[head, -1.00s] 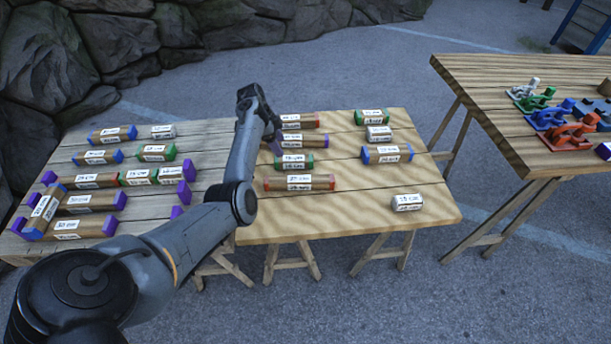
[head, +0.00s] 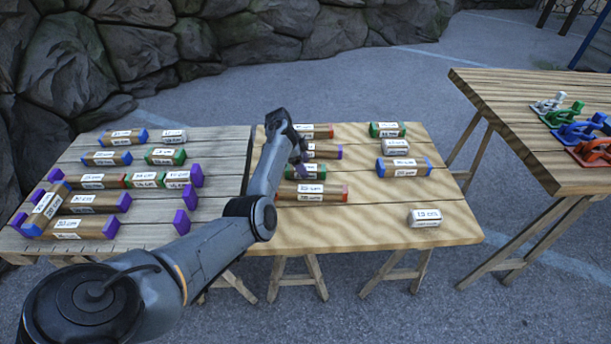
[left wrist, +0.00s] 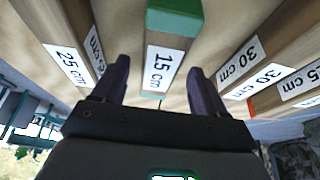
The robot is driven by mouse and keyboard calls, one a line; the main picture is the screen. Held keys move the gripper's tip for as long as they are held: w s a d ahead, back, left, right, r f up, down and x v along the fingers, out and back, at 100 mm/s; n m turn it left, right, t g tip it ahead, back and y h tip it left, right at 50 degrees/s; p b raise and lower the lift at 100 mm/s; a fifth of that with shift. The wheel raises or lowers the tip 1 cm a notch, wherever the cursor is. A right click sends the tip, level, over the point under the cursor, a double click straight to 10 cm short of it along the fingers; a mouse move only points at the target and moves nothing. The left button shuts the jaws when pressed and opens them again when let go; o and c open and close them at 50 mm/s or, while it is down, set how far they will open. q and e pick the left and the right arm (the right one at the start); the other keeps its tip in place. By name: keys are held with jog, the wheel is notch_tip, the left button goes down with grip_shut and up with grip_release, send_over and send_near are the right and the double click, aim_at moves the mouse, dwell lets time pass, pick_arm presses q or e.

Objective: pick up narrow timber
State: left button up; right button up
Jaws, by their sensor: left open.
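A short green-ended timber (head: 306,172) labelled 15 cm lies on the right half of the long table, partly hidden by my left arm. My left gripper (head: 300,165) is over it. In the left wrist view the open fingers of my left gripper (left wrist: 158,85) are on either side of the 15 cm timber (left wrist: 174,20), with visible gaps. A red-ended timber (head: 315,192) lies in front of it and a purple-ended timber (head: 325,151) behind it. My right gripper is not in view.
In the left wrist view a 25 cm timber (left wrist: 52,35) lies to the left and 30 cm timbers (left wrist: 232,45) to the right. Blue-ended (head: 404,167) and white (head: 425,218) timbers lie at the right. Coloured clamps (head: 580,130) stand on another table (head: 500,110).

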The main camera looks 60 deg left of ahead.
pick_arm(q)
jog(key=shift+b+x, duration=0.4)
jog(key=shift+x, duration=0.85)
jog(key=c, duration=1.1)
jog(key=shift+r, duration=0.1)
